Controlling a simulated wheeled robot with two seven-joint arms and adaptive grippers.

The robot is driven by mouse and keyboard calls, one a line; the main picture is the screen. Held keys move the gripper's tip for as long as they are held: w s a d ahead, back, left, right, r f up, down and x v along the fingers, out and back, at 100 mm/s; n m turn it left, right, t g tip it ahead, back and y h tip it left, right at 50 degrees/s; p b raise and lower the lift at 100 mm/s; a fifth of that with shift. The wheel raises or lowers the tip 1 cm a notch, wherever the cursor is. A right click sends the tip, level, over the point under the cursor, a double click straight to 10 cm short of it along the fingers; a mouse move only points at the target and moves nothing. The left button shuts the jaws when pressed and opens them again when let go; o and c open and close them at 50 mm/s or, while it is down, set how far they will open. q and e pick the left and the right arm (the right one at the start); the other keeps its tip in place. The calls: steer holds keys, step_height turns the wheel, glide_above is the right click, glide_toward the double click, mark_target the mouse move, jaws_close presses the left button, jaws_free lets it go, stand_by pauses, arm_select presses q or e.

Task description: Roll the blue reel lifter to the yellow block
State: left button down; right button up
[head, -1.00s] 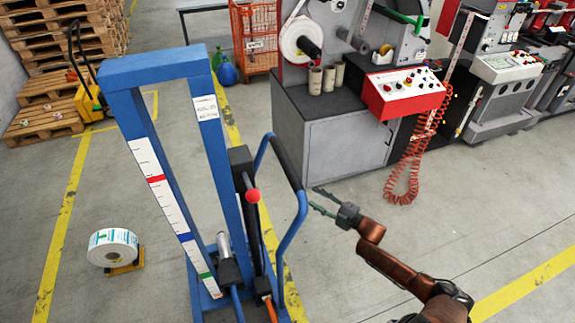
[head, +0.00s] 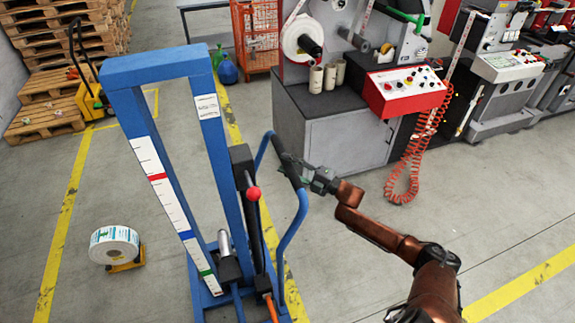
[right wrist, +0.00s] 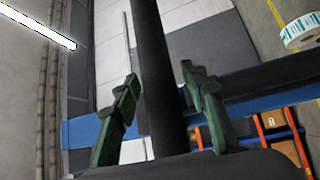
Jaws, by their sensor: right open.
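The blue reel lifter (head: 158,68) stands upright at left of centre in the head view, with a blue push handle whose top bar has a black grip (head: 285,158). A small yellow block (head: 127,267) sits on the floor left of the lifter, partly hidden by a white label reel (head: 114,244). My right gripper (head: 290,166) is at the black grip, open. In the right wrist view the black grip (right wrist: 158,70) runs between the two open fingers (right wrist: 160,76); the fingers are not closed on it. My left gripper is not in view.
A grey cabinet (head: 345,142) with a red control panel (head: 403,90) stands behind the handle. A coiled red hose (head: 408,165) hangs beside it. Wooden pallets (head: 45,118) and a yellow pallet truck (head: 92,102) are at back left. The floor around the yellow block is mostly clear.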

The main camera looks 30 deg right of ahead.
jaws_close()
stand_by(0.6)
